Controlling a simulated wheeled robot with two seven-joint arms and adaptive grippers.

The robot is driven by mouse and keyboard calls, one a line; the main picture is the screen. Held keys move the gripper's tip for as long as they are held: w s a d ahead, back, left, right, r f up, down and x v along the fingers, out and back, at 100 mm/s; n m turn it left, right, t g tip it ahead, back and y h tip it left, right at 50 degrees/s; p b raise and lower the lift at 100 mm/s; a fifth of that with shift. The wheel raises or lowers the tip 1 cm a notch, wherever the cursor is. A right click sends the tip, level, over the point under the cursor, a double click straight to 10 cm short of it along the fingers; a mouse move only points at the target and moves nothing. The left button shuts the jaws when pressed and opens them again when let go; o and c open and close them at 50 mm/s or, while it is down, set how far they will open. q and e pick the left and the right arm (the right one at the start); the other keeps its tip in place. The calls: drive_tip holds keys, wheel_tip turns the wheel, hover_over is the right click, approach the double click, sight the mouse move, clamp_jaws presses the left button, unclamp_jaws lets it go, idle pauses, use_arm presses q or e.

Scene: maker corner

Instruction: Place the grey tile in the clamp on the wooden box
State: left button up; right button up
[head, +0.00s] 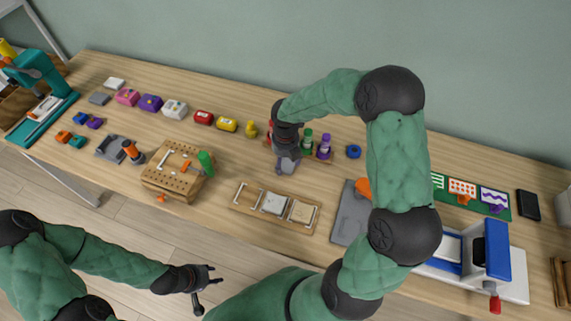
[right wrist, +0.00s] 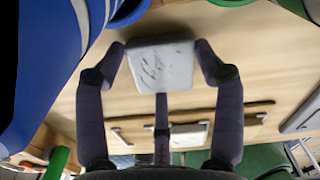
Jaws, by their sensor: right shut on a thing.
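My right gripper (head: 287,158) hangs above the middle of the table, behind the tile rack. In the right wrist view it is shut on a pale grey tile (right wrist: 160,67) with dark streaks, one finger at each side edge. The wooden box (head: 172,182) stands left of that gripper, apart from it. Its top has rows of holes, a pale bar, an orange piece and a green upright handle (head: 206,162) at the right, seemingly the clamp; its jaw gap is too small to make out. My left gripper (head: 203,280) is open and empty in front of the table.
The wooden rack (head: 239,206) holds a whitish tile (head: 274,203) and a beige tile (head: 302,212); its left place looks empty. Green and purple bottles (head: 324,147) stand close to my right gripper. A yellow figure (head: 251,130) and small coloured boxes line the back.

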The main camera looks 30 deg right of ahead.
sight(285, 163)
drive_tip(key=shift+s, duration=0.1)
drive_tip(key=shift+r+p, duration=0.3)
drive_tip(key=shift+r, duration=0.2)
wheel_tip(285, 163, up, 2)
drive_tip(key=shift+r+p, duration=0.2)
drive_tip(key=shift+p, duration=0.25)
drive_tip(key=a+r+p, duration=0.5)
drive_tip(key=a+r, duration=0.5)
drive_tip(key=a, duration=0.4)
drive_tip(key=d+f+m, duration=0.2)
drive_tip(key=m, duration=1.3)
drive_tip(key=d+f+m, duration=0.2)
drive_tip(key=f+m, duration=0.1)
drive_tip(key=m, duration=1.2)
drive_tip(key=shift+f, duration=0.35)
